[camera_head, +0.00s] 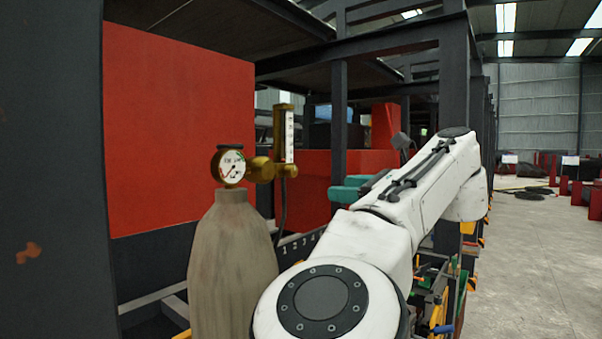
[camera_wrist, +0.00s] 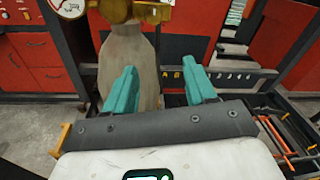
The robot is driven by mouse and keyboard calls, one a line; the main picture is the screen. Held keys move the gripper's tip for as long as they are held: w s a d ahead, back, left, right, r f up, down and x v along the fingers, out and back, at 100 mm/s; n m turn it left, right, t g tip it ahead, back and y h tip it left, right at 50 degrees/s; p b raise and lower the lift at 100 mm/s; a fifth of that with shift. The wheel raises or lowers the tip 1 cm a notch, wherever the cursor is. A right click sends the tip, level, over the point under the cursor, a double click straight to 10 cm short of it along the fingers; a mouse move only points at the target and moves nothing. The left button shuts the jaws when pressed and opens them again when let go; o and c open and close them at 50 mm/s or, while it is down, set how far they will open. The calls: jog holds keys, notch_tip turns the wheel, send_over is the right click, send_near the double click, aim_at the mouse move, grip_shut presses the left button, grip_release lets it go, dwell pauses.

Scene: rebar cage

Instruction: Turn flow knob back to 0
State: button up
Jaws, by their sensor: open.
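A grey-brown gas cylinder (camera_head: 232,262) stands upright left of my arm in the head view. On its top sits a brass regulator (camera_head: 262,168) with a round white gauge (camera_head: 231,166) and an upright flow tube (camera_head: 289,136). I cannot clearly make out the flow knob. In the wrist view, the cylinder (camera_wrist: 130,62) is ahead, with the brass regulator (camera_wrist: 130,10) at the top edge and part of the gauge (camera_wrist: 68,6) at the upper left. My gripper (camera_wrist: 160,82) has its teal fingers spread apart and empty, below the regulator. In the head view, its teal part (camera_head: 350,190) shows behind my arm.
A red panel (camera_head: 180,125) in a dark frame stands behind the cylinder. A dark hose (camera_head: 280,210) hangs from the flow tube. Coloured rods and racks (camera_wrist: 285,135) lie at the right in the wrist view. Open concrete floor (camera_head: 540,260) lies at the right.

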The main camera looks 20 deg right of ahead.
aim_at(295, 171)
jog(key=shift+y, duration=0.5)
jog(key=r+p+x, duration=0.1)
jog(key=x, duration=0.3)
jog(key=p+x, duration=0.1)
jog(key=x, duration=0.3)
jog(key=r+p+x, duration=0.1)
jog(key=x, duration=0.3)
jog(key=shift+s+a+r, duration=0.25)
jog(key=shift+r, duration=0.1)
grip_shut()
